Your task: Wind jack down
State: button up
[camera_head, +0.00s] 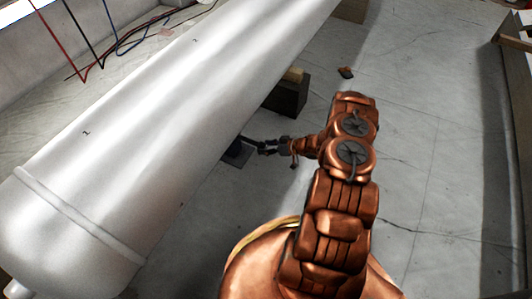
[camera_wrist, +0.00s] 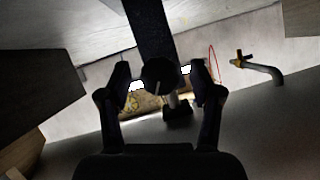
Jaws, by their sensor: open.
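A dark jack (camera_head: 236,150) stands on a flat dark base plate (camera_head: 232,161) at the lower right edge of the big white tank (camera_head: 165,110) in the head view. The tank's side hides its upper part. My gripper (camera_head: 265,147) is just right of the jack, at its height. In the wrist view my gripper (camera_wrist: 160,72) is open, one finger on each side of a dark round end (camera_wrist: 159,74), probably part of the jack. A dark bar (camera_wrist: 150,28) runs up behind it. Contact with the fingers cannot be told.
A dark block with a wooden piece on top (camera_head: 294,75) stands beside the tank, beyond my gripper. A small brown object (camera_head: 346,72) lies on the sheeted floor. Cables (camera_head: 125,45) lie beyond the tank. A bent pipe (camera_wrist: 265,70) shows at right in the wrist view. Floor at right is clear.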

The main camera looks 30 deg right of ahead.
jog(key=shift+m+g+y+b, duration=0.4)
jog(key=shift+m+y+b, duration=0.65)
jog(key=shift+b, duration=0.55)
